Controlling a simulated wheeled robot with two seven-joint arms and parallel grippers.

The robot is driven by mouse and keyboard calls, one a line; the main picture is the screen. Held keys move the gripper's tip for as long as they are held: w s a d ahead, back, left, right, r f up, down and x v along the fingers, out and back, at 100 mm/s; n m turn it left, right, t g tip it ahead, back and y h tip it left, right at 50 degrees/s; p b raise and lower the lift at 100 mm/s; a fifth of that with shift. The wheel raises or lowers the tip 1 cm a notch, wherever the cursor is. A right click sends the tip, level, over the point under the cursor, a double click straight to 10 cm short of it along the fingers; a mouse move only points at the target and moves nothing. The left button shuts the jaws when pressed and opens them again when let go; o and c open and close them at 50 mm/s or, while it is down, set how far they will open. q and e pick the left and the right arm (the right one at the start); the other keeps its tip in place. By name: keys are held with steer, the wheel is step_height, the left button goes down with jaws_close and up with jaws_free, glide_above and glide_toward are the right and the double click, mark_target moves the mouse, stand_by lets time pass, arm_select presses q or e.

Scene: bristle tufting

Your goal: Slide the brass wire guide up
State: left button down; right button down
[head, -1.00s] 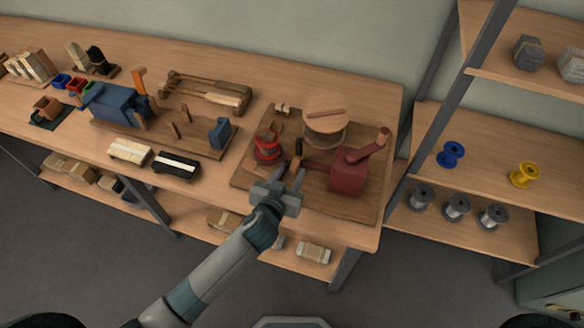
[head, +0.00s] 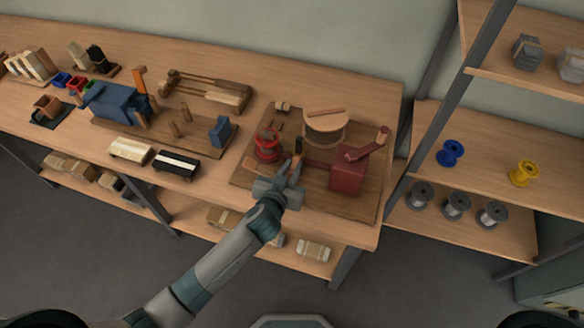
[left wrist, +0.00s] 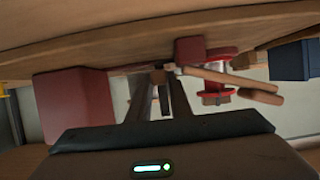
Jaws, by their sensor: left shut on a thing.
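The winding machine with a dark red housing (head: 347,177) stands on a wooden board (head: 335,205) at the right of the bench. My left gripper (head: 288,168) is at the front of the machine, between a red spool (head: 267,149) and the housing. Its fingers also show in the left wrist view (left wrist: 160,92), close together on a small part at the machine. I take that part to be the brass wire guide; the fingers hide most of it. A dark upright post (head: 298,146) shows just behind the fingertips. My right gripper is not in view.
A round wooden drum (head: 325,128) stands behind the gripper, and a red crank (head: 368,147) sits on the housing. To the left are a blue machine (head: 117,105) and two brush blocks. A shelf with wire spools (head: 456,205) stands at the right.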

mark_target(292, 170)
arm_select(q)
steer(key=shift+r+p, duration=1.05)
steer(key=shift+r, duration=0.5)
steer(key=shift+w, duration=0.1)
steer(key=c, duration=1.6)
jaws_free()
steer(key=shift+r, duration=0.1)
